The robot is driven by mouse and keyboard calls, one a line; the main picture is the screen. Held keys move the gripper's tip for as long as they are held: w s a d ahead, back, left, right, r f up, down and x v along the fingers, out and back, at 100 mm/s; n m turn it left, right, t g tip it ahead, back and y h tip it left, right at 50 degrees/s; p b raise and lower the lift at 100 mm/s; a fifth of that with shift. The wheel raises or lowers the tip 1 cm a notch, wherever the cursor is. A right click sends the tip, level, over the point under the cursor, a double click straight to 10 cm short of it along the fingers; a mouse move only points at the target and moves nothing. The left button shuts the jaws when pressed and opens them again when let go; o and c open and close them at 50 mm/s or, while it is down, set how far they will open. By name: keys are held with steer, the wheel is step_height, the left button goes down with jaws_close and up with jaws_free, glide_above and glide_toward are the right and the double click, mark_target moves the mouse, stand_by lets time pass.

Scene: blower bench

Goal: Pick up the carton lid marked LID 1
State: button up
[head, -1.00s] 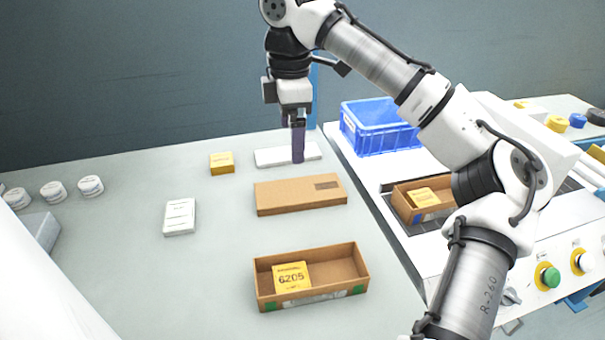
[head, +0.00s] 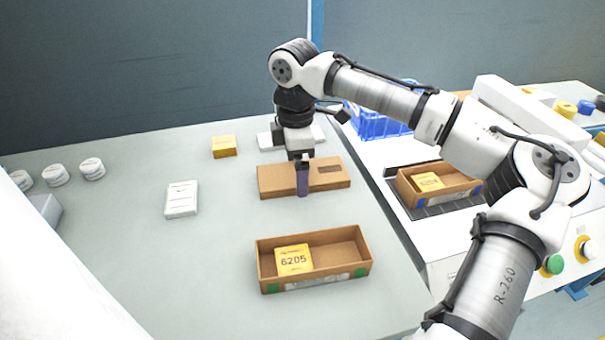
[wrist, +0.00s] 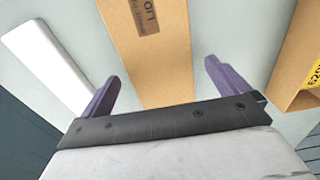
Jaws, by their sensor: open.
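The carton lid (head: 277,182) is a flat brown cardboard piece lying on the grey bench, with a dark printed label near its right end. It also shows in the wrist view (wrist: 155,65), where the label reads partly as LID; the number cannot be made out. My gripper (head: 303,193) points down at the lid, its fingers in front of part of it. In the wrist view my gripper (wrist: 162,74) is open and empty, with one purple finger on each side of the lid's width. I cannot tell how far the fingertips are above the bench.
An open brown carton (head: 340,256) holding a yellow 6205 box (head: 294,260) stands in front. A white slab (head: 266,142) lies behind the lid. A yellow box (head: 223,147), white pack (head: 181,199), blue crate (head: 385,125) and second open carton (head: 455,184) stand around.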

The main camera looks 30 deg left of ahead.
steer(key=shift+f, duration=0.75)
steer(key=c, duration=1.1)
steer(key=shift+o, duration=0.2)
steer(key=shift+r, duration=0.1)
